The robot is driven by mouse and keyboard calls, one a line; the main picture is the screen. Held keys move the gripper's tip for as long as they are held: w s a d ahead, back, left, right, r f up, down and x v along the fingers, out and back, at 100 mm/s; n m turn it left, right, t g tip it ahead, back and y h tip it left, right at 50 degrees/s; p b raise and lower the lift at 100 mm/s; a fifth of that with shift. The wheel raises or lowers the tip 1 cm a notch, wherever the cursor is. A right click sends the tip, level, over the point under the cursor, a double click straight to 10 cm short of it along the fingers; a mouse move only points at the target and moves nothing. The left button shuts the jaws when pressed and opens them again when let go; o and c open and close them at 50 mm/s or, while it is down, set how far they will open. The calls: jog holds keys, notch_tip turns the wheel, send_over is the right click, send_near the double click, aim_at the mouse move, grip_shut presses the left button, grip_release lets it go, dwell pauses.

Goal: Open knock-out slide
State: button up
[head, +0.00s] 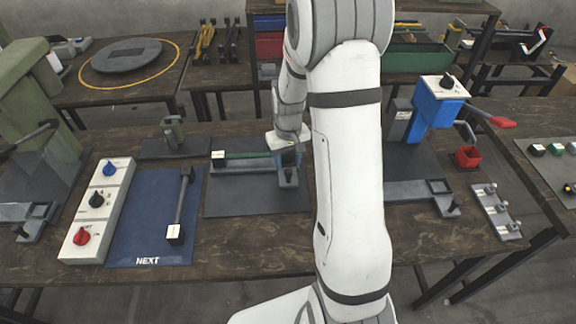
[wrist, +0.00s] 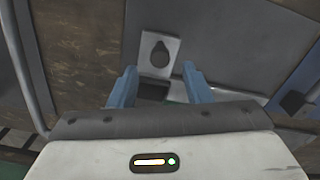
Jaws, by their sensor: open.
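My gripper (head: 289,158) is over the right end of the middle fixture in the head view, partly hidden by my arm. In the wrist view my gripper (wrist: 160,84) has its two blue fingers spread with nothing clamped between them. A light grey plate with a dark keyhole-shaped mark or opening (wrist: 160,52) lies just beyond the fingertips. It seems to be the slide end (head: 288,180) of the middle fixture, with a small dark knob below my gripper. A dark block and a green part show between the fingers. Contact cannot be told.
The middle fixture has a green bar (head: 245,155) on a dark mat. To its left are a blue NEXT mat (head: 150,250) with a dark-handled tool (head: 180,205) and a white switch box (head: 97,210).

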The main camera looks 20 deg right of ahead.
aim_at(288, 170)
jog(key=shift+f, duration=1.8)
jog(key=shift+c, duration=0.4)
grip_shut()
